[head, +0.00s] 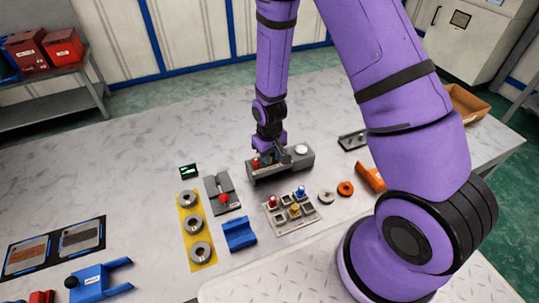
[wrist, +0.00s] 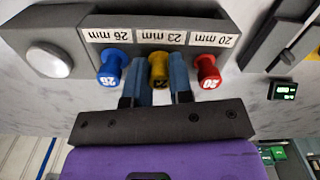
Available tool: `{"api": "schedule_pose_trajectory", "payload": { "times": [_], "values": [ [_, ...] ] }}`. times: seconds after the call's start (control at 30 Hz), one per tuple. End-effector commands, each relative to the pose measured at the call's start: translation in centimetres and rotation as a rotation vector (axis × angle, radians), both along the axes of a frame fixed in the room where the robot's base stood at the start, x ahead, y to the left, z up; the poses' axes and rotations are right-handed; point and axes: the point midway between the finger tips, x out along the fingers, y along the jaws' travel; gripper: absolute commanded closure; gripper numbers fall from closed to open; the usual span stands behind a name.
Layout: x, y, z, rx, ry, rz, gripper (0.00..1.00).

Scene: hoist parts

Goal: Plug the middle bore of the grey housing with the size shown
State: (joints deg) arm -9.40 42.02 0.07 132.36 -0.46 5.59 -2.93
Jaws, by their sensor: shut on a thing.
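The grey housing (head: 285,168) stands mid-table and fills the top of the wrist view (wrist: 60,20). Its white labels read 20 mm, 23 mm and 26 mm, upside down in the wrist view. A red plug marked 20 (wrist: 208,70) and a blue plug marked 26 (wrist: 112,68) stand at the outer labels. My gripper (wrist: 160,88) is shut on a yellow plug (wrist: 158,68) at the middle label, 23 mm. The fingers hide part of it and its bore, so I cannot tell how deep it sits.
In the head view, a tray (head: 270,226) holds red, yellow and blue pieces in front of the housing. A grey slotted block (head: 213,187), a small display (head: 188,171), a blue cradle (head: 239,236) and a yellow mat (head: 187,225) with metal rings lie left.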

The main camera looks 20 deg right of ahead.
Motion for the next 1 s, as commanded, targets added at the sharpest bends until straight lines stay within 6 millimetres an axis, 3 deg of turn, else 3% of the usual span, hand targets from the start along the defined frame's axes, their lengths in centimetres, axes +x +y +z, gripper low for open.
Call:
{"api": "schedule_pose_trajectory", "payload": {
  "times": [0.97,1.0],
  "values": [
    [0.00,0.00,-0.13,0.000,0.000,0.000,1.00],
    [0.00,0.00,-0.13,0.000,0.000,0.000,0.70]
  ]
}}
